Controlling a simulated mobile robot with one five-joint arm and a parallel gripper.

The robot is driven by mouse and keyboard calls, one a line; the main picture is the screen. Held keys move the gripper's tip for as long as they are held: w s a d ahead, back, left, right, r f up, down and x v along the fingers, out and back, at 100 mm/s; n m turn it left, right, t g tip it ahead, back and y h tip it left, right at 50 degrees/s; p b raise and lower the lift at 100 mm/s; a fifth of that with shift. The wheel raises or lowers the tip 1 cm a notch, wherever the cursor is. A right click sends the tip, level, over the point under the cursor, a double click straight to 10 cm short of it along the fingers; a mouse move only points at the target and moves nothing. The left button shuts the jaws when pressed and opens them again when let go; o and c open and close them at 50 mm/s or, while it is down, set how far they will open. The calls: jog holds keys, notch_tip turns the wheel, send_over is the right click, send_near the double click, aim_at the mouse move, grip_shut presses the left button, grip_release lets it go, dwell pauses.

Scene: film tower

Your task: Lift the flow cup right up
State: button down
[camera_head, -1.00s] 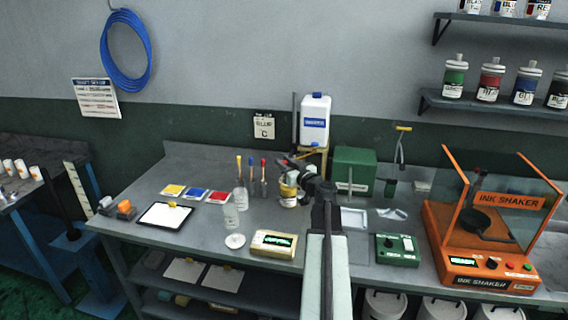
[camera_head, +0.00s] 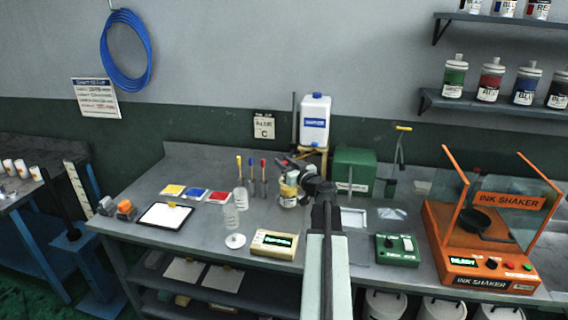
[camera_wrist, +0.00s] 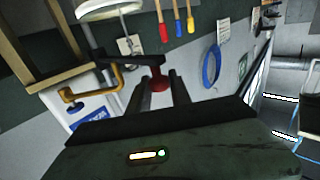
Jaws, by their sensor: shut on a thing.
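My gripper (camera_head: 292,164) is over the bench, just above a yellow-and-white tin (camera_head: 288,192). In the wrist view, the gripper (camera_wrist: 160,88) is shut on a small red grip (camera_wrist: 158,82) joined to a dark bar (camera_wrist: 120,62), which I take to be the flow cup's handle. A thin wire (camera_wrist: 124,30) runs from near that bar to a pale round rim (camera_wrist: 108,10) at the picture's top edge. The cup's body is not clearly seen; I cannot tell whether it is inside the tin.
A white jug (camera_head: 314,122) on a stand and a green box (camera_head: 354,170) stand close behind. A yellow-handled wire tool (camera_head: 402,145) and the orange ink shaker (camera_head: 480,230) are to the right.

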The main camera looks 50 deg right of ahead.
notch_tip(320, 180, up, 20)
jog(key=p, duration=2)
jog(key=shift+r, duration=0.2)
jog(key=c, duration=1.2)
grip_release()
jog(key=v, duration=0.7)
jog(key=shift+s+a, duration=0.1)
jog(key=shift+s, duration=0.25)
